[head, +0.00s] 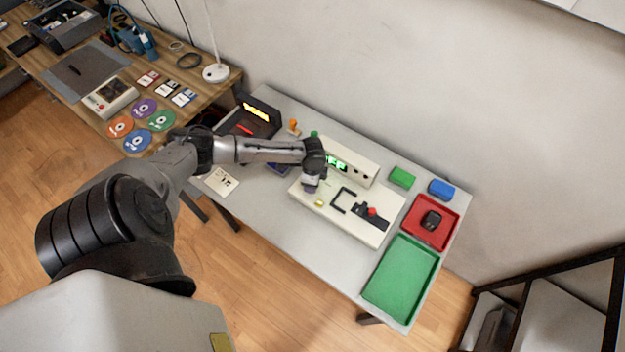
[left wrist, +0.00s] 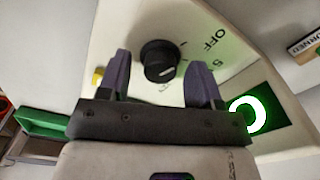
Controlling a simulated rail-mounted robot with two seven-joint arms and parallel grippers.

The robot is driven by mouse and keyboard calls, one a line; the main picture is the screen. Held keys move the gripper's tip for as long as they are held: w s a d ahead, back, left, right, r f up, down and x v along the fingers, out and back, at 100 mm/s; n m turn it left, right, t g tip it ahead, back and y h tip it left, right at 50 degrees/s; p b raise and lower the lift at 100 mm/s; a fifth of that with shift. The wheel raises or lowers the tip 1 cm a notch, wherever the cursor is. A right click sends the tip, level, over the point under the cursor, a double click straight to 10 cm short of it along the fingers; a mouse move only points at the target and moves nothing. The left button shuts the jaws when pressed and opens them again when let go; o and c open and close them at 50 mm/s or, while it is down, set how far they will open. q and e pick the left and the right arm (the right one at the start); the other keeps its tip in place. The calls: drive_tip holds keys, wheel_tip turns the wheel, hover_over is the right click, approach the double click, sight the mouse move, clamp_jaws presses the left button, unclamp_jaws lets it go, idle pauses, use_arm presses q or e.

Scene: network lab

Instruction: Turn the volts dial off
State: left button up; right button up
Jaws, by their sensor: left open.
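The volts dial is a round black knob (left wrist: 158,61) on a cream panel, seen in the left wrist view with a pale pointer mark. The label OFF (left wrist: 208,44) and a 5 are printed to its right. My left gripper (left wrist: 161,64) is open, with one purple finger on each side of the knob; I cannot tell whether they touch it. In the head view my left gripper (head: 312,186) is over the left part of the cream device (head: 372,232) and hides the dial. My right gripper is in neither view.
The device's green display (head: 337,163) is lit; it also shows in the left wrist view (left wrist: 254,114). A red tray (head: 447,238) and a green tray (head: 402,281) lie right of the device. Green (head: 402,177) and blue (head: 441,188) blocks sit behind.

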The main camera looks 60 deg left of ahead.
use_arm(q)
drive_tip(key=shift+r, duration=0.1)
wheel_tip(320, 180, up, 14)
drive_tip(key=p, duration=0.1)
drive_tip(key=shift+p, duration=0.35)
drive_tip(key=shift+f, duration=0.2)
idle(0.6)
